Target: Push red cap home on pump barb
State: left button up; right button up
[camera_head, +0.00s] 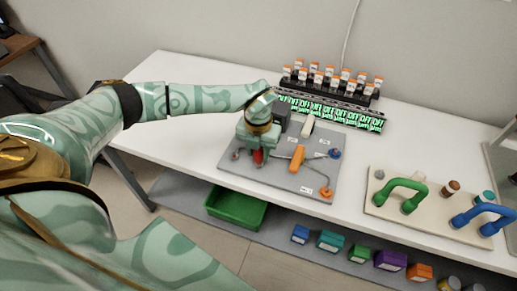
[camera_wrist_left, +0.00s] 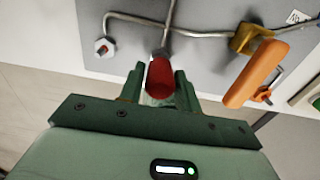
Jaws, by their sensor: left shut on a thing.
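My left gripper (camera_head: 256,153) is over the left part of a grey panel (camera_head: 240,168) on the white table. In the left wrist view its two green fingers (camera_wrist_left: 160,88) are shut on the red cap (camera_wrist_left: 160,76), one on each side. The cap also shows in the head view (camera_head: 258,157), partly hidden by the fingers. The cap's far end meets or lies very near a thin grey metal tube (camera_wrist_left: 170,30); I cannot tell how far it sits on it. I cannot make out the barb itself. My right gripper is not in view.
An orange-handled valve (camera_head: 297,158) stands right of the cap, with metal tubing (camera_wrist_left: 205,35) around it. Behind are a row of OFF displays (camera_head: 330,110) and orange-capped bottles (camera_head: 330,78). A board with green and blue handles (camera_head: 402,192) stands right. A green bin (camera_head: 236,207) sits below.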

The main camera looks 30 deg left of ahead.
pick_arm(q)
jog(key=shift+f+b, duration=0.4)
jog(key=shift+f, duration=0.65)
jog(key=o, duration=1.1)
jog(key=shift+c, duration=0.2)
notch_tip(320, 180, up, 16)
jog(key=p, duration=0.3)
jog(key=shift+r, duration=0.2)
